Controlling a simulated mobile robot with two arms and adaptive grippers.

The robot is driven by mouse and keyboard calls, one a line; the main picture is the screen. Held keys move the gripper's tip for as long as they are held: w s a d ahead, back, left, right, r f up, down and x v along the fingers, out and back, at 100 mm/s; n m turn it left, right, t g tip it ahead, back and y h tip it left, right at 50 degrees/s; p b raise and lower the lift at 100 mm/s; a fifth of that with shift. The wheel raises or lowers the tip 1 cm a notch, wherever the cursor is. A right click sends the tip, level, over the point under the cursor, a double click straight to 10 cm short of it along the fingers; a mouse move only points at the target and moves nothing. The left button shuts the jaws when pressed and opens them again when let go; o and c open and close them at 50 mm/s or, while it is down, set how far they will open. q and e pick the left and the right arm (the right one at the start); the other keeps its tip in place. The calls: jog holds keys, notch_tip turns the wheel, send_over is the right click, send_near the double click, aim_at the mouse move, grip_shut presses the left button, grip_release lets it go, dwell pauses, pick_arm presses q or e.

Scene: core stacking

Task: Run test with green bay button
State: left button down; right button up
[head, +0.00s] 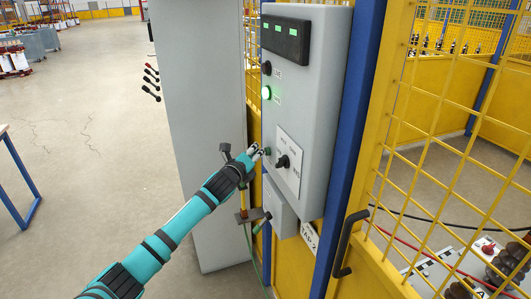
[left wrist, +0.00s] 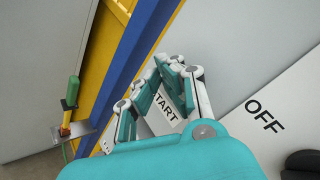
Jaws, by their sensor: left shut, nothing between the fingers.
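The grey control box (head: 312,130) hangs on the yellow and blue enclosure. A small green button (head: 267,151) sits on its lower left, beside a light plate with a black rotary knob (head: 283,161). My left gripper (head: 257,150) is shut and empty, its tips at or very close to the green button; I cannot tell if they touch. In the left wrist view the shut fingers (left wrist: 176,68) lie over the panel by the START label (left wrist: 165,106). The button is not visible there, probably hidden by the fingers. My right gripper is not in view.
A lit green lamp (head: 266,93) and a black knob (head: 266,67) sit higher on the box. A green-handled tool (left wrist: 72,92) rests in a bracket below left. Yellow mesh fencing (head: 440,90) stands to the right. Open floor (head: 90,130) lies to the left.

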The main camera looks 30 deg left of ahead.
pick_arm(q)
jog(key=shift+w+d, duration=0.25)
jog(key=shift+w, duration=0.05)
dwell(0.5)
dwell(0.4)
jog(key=shift+s+a+p, duration=0.4)
jog(key=shift+s+a, duration=0.2)
jog(key=shift+s, duration=0.1)
jog(key=s+a+p, duration=0.1)
jog(key=s+a, duration=0.2)
jog(key=shift+s+a, duration=0.1)
jog(key=shift+s, duration=0.3)
jog(key=shift+f, duration=0.1)
dwell(0.6)
